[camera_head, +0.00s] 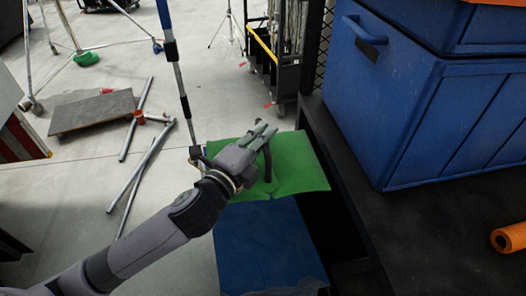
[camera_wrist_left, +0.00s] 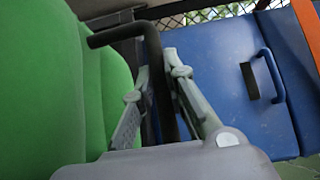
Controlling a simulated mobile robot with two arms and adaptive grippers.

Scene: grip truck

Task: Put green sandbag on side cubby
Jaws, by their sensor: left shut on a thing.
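The green sandbag (camera_head: 303,163) has two wide lobes and a black handle (camera_head: 267,162). It shows large at the left of the left wrist view (camera_wrist_left: 40,90). My left gripper (camera_head: 265,136) is above the bag, its fingers shut on the black handle, which also shows in the left wrist view (camera_wrist_left: 157,75). A blue flat thing (camera_head: 265,245) shows just below the green bag; I cannot tell whether they touch. A dark recess (camera_head: 325,220) shows beside the black truck deck (camera_head: 430,240); I cannot tell whether it is the side cubby. My right gripper is out of view.
Large blue bins (camera_head: 400,110) stand on the deck at right, with an orange tube (camera_head: 508,237) at the edge. A pole (camera_head: 178,75) rises near my gripper. Metal pipes (camera_head: 145,165) and a grey board (camera_head: 92,112) lie on the floor at left. A black cart (camera_head: 275,60) stands behind.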

